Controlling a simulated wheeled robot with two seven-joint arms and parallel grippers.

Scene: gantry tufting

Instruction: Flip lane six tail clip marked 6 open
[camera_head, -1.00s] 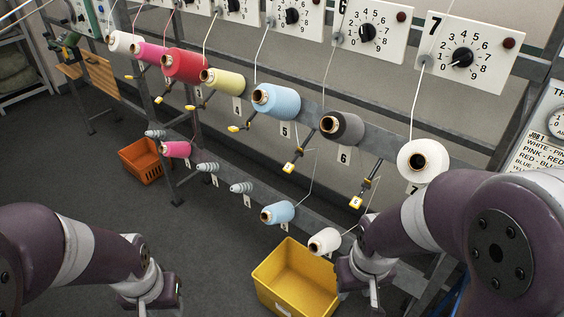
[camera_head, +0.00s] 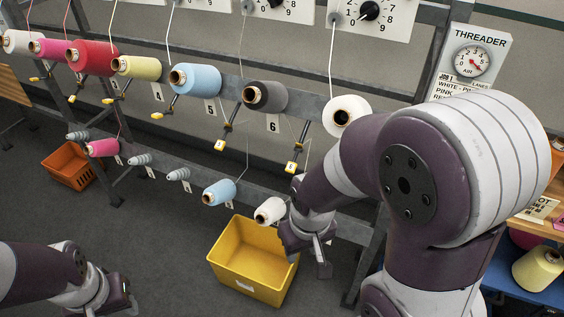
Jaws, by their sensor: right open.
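My left gripper (camera_head: 127,303) is low at the left, partly cut off by the frame.
A yellow bin (camera_head: 245,276) stands on the floor just left of my right gripper. A lower rail carries a blue cone (camera_head: 219,192) and a white cone (camera_head: 270,210). An orange crate (camera_head: 70,166) is at left. The threader panel (camera_head: 473,60) and a shelf with cones are at right.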

